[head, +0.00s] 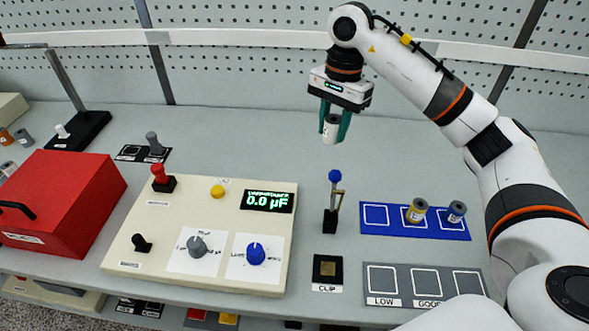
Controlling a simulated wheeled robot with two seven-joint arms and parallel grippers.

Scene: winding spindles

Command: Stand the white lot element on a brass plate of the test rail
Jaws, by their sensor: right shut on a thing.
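My right gripper (335,122) hangs from above with its teal fingers shut on a small white cylindrical element (331,131). It holds the element upright in the air, well above the bench, with a dark spot on its top. A brass plate (327,268) lies on a small black block labelled CLIP, near the bench's front edge and below the gripper in the picture. No element stands on that plate. My left gripper is out of the picture.
A lever with a blue knob (335,176) stands behind the CLIP block. A blue tray (388,226) holds a yellow and a blue-grey element; a grey tray (404,270) is in front. The capacitance meter panel (140,232) and a red box (68,195) fill the left.

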